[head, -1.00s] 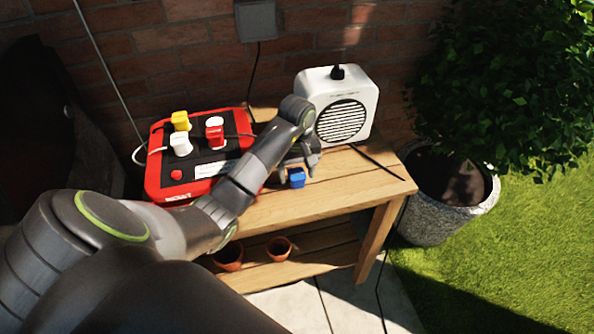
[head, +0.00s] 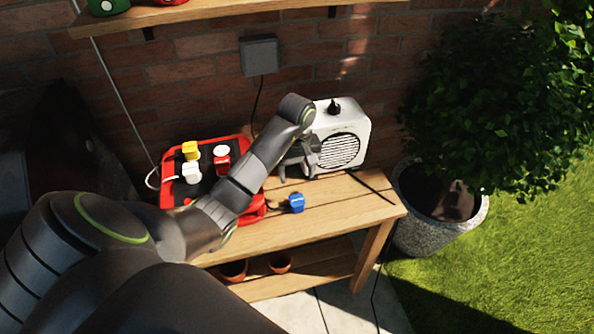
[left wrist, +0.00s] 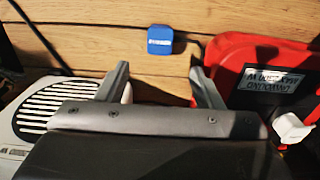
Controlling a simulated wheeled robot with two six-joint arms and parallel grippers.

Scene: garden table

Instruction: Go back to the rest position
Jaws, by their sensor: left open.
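My left gripper (head: 301,171) is open and empty, above the wooden table (head: 340,206) in front of the white speaker-like box (head: 354,120). In the left wrist view its two fingers (left wrist: 158,82) stand apart with nothing between them. A small blue plug-like block (head: 297,203) lies on the table below the gripper, apart from it; it also shows in the left wrist view (left wrist: 160,39) beyond the fingertips. My right gripper is not in view.
A red power box (head: 257,208) with yellow, white and red plugs stands left of the gripper, partly hidden by my arm. A shelf (head: 235,13) juts from the brick wall above. Two terracotta pots sit below the tabletop. A potted bush (head: 437,235) stands at the right.

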